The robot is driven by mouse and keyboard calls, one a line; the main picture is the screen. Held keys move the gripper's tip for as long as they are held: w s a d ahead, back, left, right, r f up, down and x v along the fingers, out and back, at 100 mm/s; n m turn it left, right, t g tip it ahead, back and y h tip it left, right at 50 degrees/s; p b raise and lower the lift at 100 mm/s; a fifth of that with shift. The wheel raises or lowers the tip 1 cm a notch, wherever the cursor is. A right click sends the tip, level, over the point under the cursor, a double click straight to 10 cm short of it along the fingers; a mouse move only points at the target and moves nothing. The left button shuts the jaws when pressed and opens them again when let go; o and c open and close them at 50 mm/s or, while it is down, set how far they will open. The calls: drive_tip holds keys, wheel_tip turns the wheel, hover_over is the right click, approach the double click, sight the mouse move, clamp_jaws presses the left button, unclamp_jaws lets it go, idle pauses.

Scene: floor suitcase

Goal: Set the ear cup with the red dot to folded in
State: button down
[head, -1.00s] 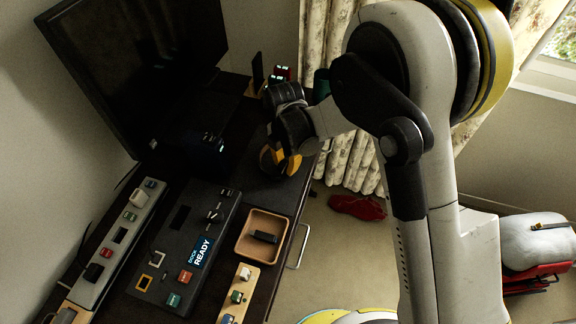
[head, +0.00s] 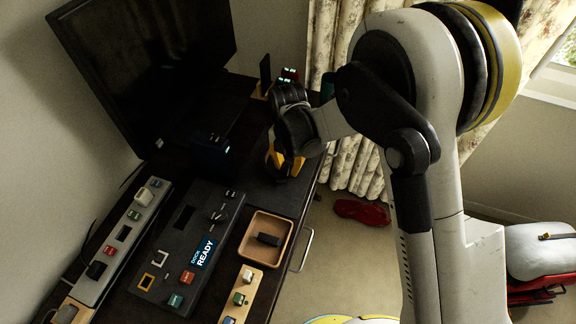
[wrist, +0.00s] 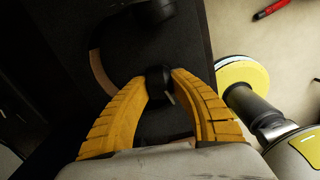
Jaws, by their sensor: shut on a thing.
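My gripper (head: 284,164) has yellow fingers and is low over the far right part of the dark desk. In the wrist view its fingertips (wrist: 160,78) close on a small dark rounded piece, which looks like one ear cup (wrist: 157,79) of a black headset. A second dark cup (wrist: 152,11) shows at the top edge of that view. A curved band with a brownish stretch (wrist: 101,72) runs at the left. I see no red dot, so I cannot tell which cup is marked. How far the held cup is folded is unclear. In the head view my gripper hides the headset.
A dark panel with a READY screen (head: 203,252), a wooden tray (head: 282,226) with a black item, and a grey strip of switches (head: 117,240) lie nearer. A monitor (head: 150,65) stands at the left. A red object (head: 361,211) lies on the floor beyond the desk edge.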

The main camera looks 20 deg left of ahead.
sight(288, 164)
drive_tip(key=c, duration=1.1)
unclamp_jaws()
wheel_tip(288, 164, up, 12)
